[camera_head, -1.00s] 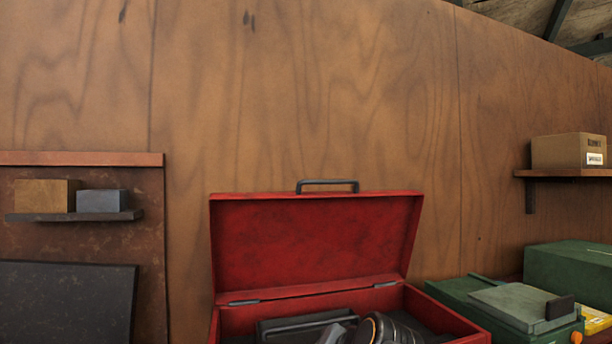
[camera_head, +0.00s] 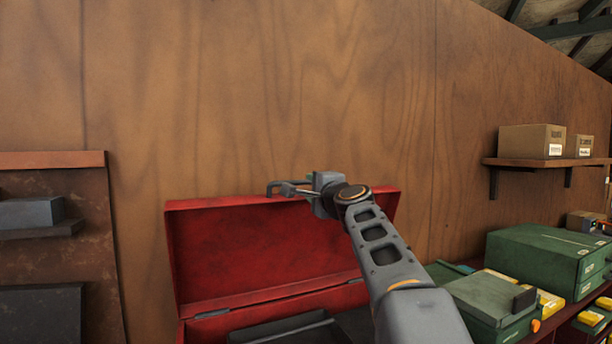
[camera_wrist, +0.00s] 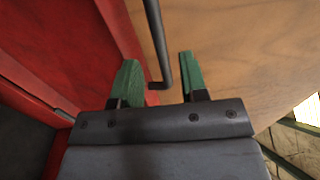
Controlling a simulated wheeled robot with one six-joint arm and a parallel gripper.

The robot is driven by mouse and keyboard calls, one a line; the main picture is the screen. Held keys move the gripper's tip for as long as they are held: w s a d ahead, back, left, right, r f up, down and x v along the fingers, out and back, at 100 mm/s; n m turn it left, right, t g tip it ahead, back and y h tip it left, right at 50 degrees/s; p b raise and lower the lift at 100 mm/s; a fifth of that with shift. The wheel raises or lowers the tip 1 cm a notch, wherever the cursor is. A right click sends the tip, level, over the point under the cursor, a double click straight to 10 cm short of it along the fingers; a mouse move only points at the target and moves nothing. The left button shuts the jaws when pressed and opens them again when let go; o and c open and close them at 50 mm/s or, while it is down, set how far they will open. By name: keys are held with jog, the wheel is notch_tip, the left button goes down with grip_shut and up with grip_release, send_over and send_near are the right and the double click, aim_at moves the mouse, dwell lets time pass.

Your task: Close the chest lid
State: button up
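The red chest (camera_head: 205,330) stands open, its red lid (camera_head: 270,245) raised and leaning back toward the wooden wall. The dark bar handle (camera_head: 275,184) is on the lid's top edge. My gripper (camera_head: 298,184) is at this handle, in front of its right part. In the wrist view, my gripper (camera_wrist: 158,58) is open, with its two green fingertips apart. The handle (camera_wrist: 155,40) runs between them, and I see a gap on both sides. The lid (camera_wrist: 95,40) lies to the left there. My arm hides the chest's right part.
Green cases (camera_head: 545,258) and yellow boxes (camera_head: 592,317) sit to the right of the chest. A wall shelf (camera_head: 540,163) holds cardboard boxes at the upper right. A dark panel with a small shelf (camera_head: 40,230) is at the left. The wooden wall (camera_head: 270,90) is close behind the lid.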

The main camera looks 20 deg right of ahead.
aim_at(307, 183)
jog(key=shift+w+r+p, duration=0.15)
jog(key=shift+w+p, duration=0.4)
jog(key=shift+w, duration=0.9)
jog(key=shift+w+r+p, duration=0.1)
jog(key=shift+w+p, duration=0.45)
jog(key=shift+w, duration=0.85)
grip_shut()
